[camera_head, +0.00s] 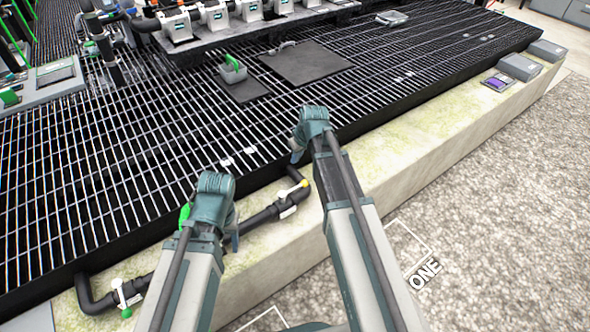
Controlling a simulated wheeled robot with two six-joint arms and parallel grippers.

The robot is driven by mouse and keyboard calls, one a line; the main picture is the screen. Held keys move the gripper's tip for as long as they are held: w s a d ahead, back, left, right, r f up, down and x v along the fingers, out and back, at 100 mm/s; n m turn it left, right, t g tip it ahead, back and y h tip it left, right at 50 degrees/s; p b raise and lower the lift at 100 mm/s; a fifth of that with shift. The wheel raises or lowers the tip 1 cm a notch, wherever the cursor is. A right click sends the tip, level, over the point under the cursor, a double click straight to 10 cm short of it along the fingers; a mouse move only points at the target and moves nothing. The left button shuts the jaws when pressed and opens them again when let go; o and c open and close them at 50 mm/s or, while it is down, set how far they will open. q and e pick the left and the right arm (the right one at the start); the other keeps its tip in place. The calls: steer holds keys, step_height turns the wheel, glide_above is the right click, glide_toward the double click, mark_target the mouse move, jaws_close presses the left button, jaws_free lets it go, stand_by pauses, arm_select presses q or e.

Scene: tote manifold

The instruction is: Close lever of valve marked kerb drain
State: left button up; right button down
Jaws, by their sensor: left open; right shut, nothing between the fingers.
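A black pipe (261,219) runs along the pale kerb. At its left end is a valve with a white lever or tag (119,291) and green ends. Near its right end is a fitting with a white tag (288,212) and a yellow knob (304,183). No marking is readable, so I cannot tell which is the kerb drain valve. My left gripper (232,236) is open above the pipe between these fittings, mostly hidden by its own arm. A green part (184,214) shows beside that arm. My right gripper (297,151) is shut and empty over the grating's edge, above the yellow knob.
Black grating (110,180) fills the left and middle. A manifold of white valve bodies (215,17) stands at the back. A dark plate (305,62) and a container with a green handle (233,70) lie on the grating. Grey boxes (520,67) sit on the far right kerb. Gravel (500,200) is open at right.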

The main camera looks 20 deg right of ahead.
mark_target(293, 189)
arm_select(q)
step_height(293, 189, down, 10)
steer(key=b, duration=0.9)
steer(key=shift+b, duration=0.3)
arm_select(e)
step_height(293, 189, down, 10)
steer(key=shift+s, duration=0.3)
